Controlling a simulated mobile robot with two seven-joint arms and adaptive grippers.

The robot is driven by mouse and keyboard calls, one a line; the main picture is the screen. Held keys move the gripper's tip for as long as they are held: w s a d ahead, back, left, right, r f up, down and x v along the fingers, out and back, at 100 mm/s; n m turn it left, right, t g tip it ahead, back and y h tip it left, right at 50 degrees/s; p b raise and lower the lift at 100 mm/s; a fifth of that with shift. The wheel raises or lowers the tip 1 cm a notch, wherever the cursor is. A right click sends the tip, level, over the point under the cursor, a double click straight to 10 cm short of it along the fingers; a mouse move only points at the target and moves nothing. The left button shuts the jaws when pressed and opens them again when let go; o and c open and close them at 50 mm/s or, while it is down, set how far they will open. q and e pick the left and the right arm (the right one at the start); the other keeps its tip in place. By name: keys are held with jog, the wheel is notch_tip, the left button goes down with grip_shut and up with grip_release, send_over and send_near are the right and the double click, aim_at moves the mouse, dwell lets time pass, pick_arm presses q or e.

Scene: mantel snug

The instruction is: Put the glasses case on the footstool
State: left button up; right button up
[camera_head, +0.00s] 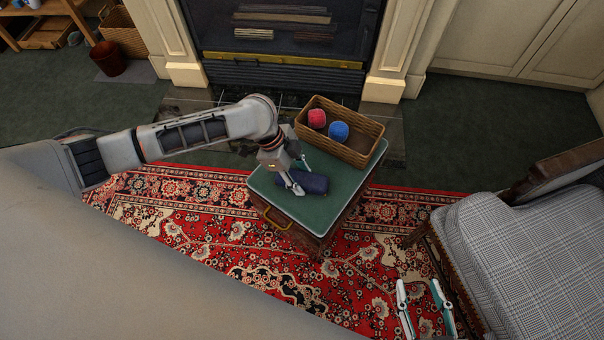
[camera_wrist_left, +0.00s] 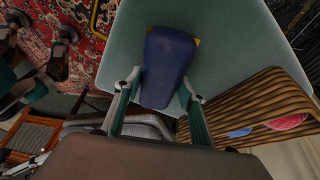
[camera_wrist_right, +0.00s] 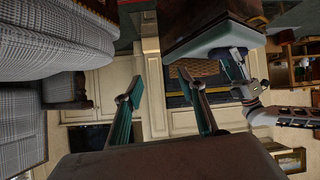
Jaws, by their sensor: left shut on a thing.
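The dark blue glasses case (camera_head: 312,184) is at the front part of the footstool's green top (camera_head: 345,191). My left gripper (camera_head: 300,178) is shut on it. In the left wrist view the case (camera_wrist_left: 167,58) sits between the two fingertips (camera_wrist_left: 162,87), over the green top (camera_wrist_left: 225,40). I cannot tell whether its underside touches the top. My right gripper (camera_head: 424,292) is open and empty, low at the front right, beside the armchair. Its spread fingers also show in the right wrist view (camera_wrist_right: 165,100).
A wicker basket (camera_head: 355,153) with a red yarn ball (camera_head: 317,118) and a blue one (camera_head: 338,131) stands at the back of the footstool. A checked armchair (camera_head: 530,255) is at the right. A fireplace (camera_head: 285,75) is behind. Green top is clear right of the case.

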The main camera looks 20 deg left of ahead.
pick_arm(q)
jog(key=shift+r, duration=0.15)
jog(key=shift+c, duration=0.2)
jog(key=o, duration=1.3)
jog(key=shift+f, duration=0.2)
pick_arm(e)
jog(key=shift+s+d+f, duration=0.15)
jog(key=shift+s+f, duration=0.05)
jog(key=shift+s, duration=0.1)
pick_arm(q)
jog(key=shift+r, duration=0.1)
